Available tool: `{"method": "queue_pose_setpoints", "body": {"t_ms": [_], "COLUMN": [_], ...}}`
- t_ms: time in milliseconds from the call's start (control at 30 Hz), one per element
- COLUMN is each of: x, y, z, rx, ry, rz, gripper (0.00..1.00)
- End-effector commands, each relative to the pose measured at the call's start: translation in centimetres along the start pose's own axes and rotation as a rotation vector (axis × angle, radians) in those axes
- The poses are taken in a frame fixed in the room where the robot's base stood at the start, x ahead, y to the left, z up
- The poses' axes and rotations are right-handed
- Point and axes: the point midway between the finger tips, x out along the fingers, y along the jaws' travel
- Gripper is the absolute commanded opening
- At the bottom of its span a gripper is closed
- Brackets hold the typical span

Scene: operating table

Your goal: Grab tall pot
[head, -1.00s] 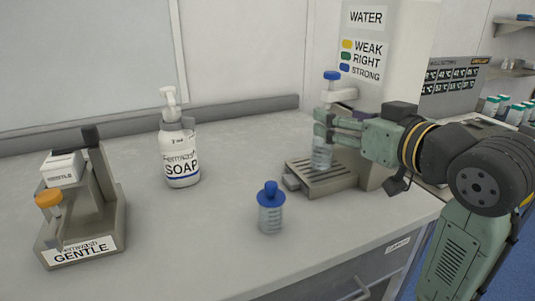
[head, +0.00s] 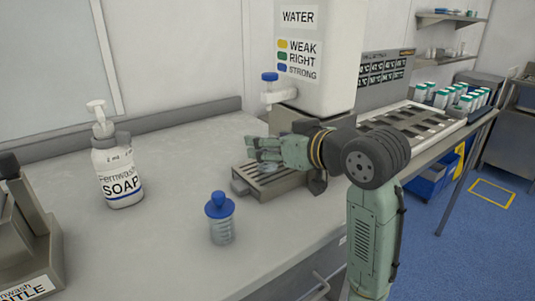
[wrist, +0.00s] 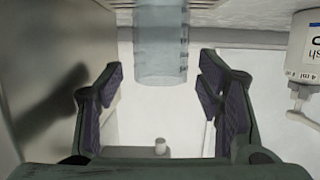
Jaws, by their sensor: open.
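A clear, ribbed cylindrical pot, which I take to be the tall pot, shows in the wrist view (wrist: 161,45). It is ahead of and between the spread fingers of my gripper (wrist: 160,85), with a visible gap on each side. In the head view my gripper (head: 258,149) is low over the dispenser's grated tray (head: 285,186). There its fingers and hand hide most of the clear pot. A shorter clear pot with a blue knobbed lid (head: 221,230) stands upright on the counter, nearer the camera and apart from my gripper.
The water dispenser (head: 325,70) rises behind my gripper, its blue-topped tap (head: 270,77) just above the fingers. The counter between soap and tray is clear.

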Motion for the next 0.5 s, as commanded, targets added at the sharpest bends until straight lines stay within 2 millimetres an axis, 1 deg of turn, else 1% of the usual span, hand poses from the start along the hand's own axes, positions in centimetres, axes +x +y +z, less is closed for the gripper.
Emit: {"method": "queue_pose_setpoints", "body": {"t_ms": [33, 133, 367, 500], "x": [0.66, 1.37, 1.51, 1.49], "y": [-0.10, -0.06, -0.05, -0.05], "z": [-0.16, -0.09, -0.07, -0.08], "rx": [0.000, 0.000, -0.001, -0.001], "ry": [0.000, 0.000, 0.001, 0.001], "rz": [-0.003, -0.002, -0.001, -0.001], "gripper": [0.60, 0.60, 0.60, 0.52]}}
